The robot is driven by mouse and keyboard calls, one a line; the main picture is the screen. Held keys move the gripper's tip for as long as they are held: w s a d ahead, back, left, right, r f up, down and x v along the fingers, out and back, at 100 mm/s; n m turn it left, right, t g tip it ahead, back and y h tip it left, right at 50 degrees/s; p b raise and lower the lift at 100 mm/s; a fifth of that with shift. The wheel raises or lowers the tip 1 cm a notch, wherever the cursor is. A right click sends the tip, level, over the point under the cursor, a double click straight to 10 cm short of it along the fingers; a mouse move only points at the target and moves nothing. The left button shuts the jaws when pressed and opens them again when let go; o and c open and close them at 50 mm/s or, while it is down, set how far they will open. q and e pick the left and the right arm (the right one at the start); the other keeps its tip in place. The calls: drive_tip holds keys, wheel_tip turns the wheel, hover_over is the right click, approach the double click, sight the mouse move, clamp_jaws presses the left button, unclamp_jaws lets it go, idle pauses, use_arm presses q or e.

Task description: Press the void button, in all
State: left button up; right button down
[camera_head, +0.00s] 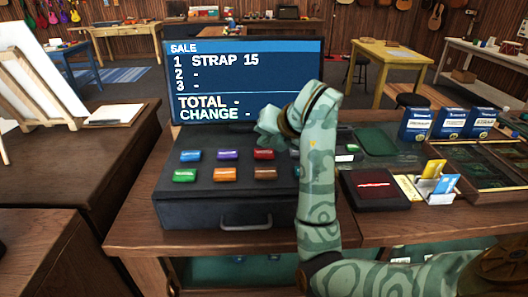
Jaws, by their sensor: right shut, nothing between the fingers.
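A dark cash register (220,205) stands on the wooden counter. Its sloped top carries two rows of coloured buttons: blue (190,156), purple (228,155) and red (264,155) behind, green (186,175), orange (225,174) and brown-orange (265,174) in front. Their labels are too small to read, so I cannot tell which is void. The screen (240,85) reads SALE, STRAP 15 on line 1, and dashes for lines 2, 3, TOTAL and CHANGE. My right gripper (268,134) is shut and empty, just behind the red button near the screen's base. My arm hides the register's right part.
Right of the register are a dark box with a red top (376,189), a card holder (438,182), blue-and-white packs (417,125) and a compartment tray (490,152). An easel (35,80) and clipboard (113,114) stand at left.

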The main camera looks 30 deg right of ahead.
sight(267, 154)
idle(0.4)
drive_tip(key=shift+f, duration=0.4)
drive_tip(key=shift+f+b, duration=0.45)
idle(0.6)
drive_tip(key=shift+r, duration=0.1)
drive_tip(key=shift+r+p, duration=0.8)
wheel_tip(267, 154, up, 5)
drive_tip(key=p, duration=0.4)
idle(0.4)
